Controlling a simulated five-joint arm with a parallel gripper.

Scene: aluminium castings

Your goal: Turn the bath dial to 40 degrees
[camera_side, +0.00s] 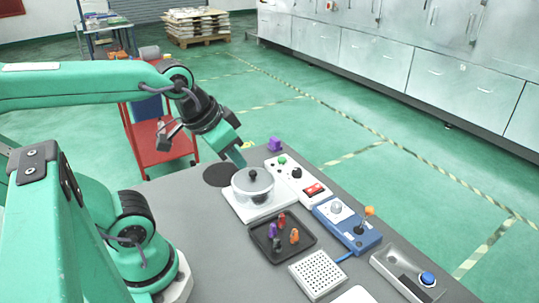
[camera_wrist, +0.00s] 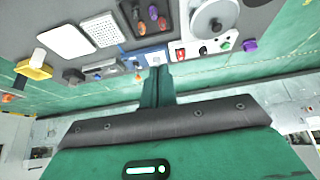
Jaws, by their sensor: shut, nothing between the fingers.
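A blue box (camera_side: 352,228) on the grey table carries a round pale dial (camera_side: 336,208) and a lever with an orange knob (camera_side: 369,211). A white box (camera_side: 300,182) behind it has a black knob (camera_side: 296,172), a green button and a red switch. I cannot tell which control is the bath dial, and no degree marks are readable. My gripper (camera_side: 239,161) is shut and empty, in the air behind and above the lidded pot (camera_side: 252,183). In the wrist view my gripper (camera_wrist: 157,70) covers part of the blue box (camera_wrist: 147,57).
A dark tray (camera_side: 266,246) holds several small coloured pegs. A perforated white block (camera_side: 317,273) and a grey fixture with a blue button (camera_side: 428,278) stand nearer the front. A purple block (camera_side: 274,144) sits at the back edge. A dark disc (camera_side: 220,174) lies left of the pot.

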